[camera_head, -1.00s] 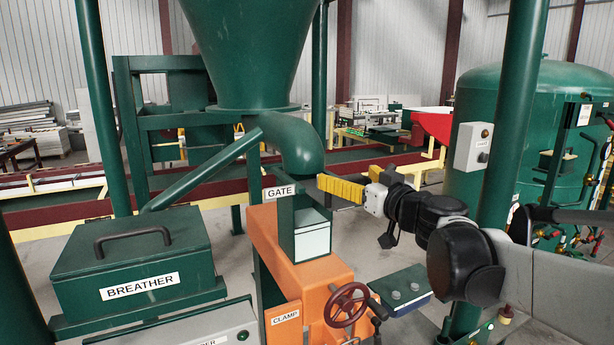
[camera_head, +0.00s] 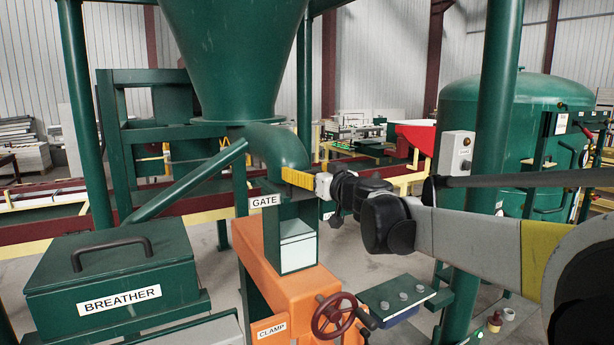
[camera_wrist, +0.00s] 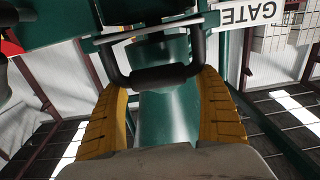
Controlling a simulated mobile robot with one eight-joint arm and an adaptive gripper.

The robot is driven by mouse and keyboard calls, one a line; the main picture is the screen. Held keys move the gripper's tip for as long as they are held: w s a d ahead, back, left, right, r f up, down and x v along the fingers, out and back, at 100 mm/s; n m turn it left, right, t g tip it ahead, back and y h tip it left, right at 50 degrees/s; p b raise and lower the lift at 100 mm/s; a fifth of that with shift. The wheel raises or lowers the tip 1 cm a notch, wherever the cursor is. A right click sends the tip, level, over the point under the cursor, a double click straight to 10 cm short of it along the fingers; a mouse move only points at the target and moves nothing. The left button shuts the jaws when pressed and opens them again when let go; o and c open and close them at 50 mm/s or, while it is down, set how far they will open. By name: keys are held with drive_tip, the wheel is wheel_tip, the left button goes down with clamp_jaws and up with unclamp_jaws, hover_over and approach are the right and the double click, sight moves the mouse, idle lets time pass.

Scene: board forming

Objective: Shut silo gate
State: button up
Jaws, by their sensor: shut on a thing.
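The silo gate sits below the green elbow pipe (camera_head: 283,150) of the silo cone (camera_head: 237,60), above a green chute box (camera_head: 297,245). Its white label GATE (camera_head: 265,201) is in front; the label also shows in the wrist view (camera_wrist: 247,13). In the wrist view, my gripper (camera_wrist: 163,78) has its two yellow fingers around the gate's black U-shaped handle (camera_wrist: 152,78), shut on its crossbar. In the head view, my gripper (camera_head: 284,175) reaches in from the right, just below the pipe's mouth. The handle is hidden there, and how far the gate plate is in cannot be told.
An orange clamp stand (camera_head: 262,262) with a dark red handwheel (camera_head: 334,314) is below. A green breather box (camera_head: 110,270) stands at left. A green post (camera_head: 497,110) rises close behind my arm, and a small button panel (camera_head: 396,298) sits below it.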

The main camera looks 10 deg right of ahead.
drive_tip(key=o, duration=1)
drive_tip(key=shift+f, duration=0.15)
drive_tip(key=shift+o, duration=1.3)
drive_tip(key=shift+w, duration=0.15)
drive_tip(key=v, duration=1.2)
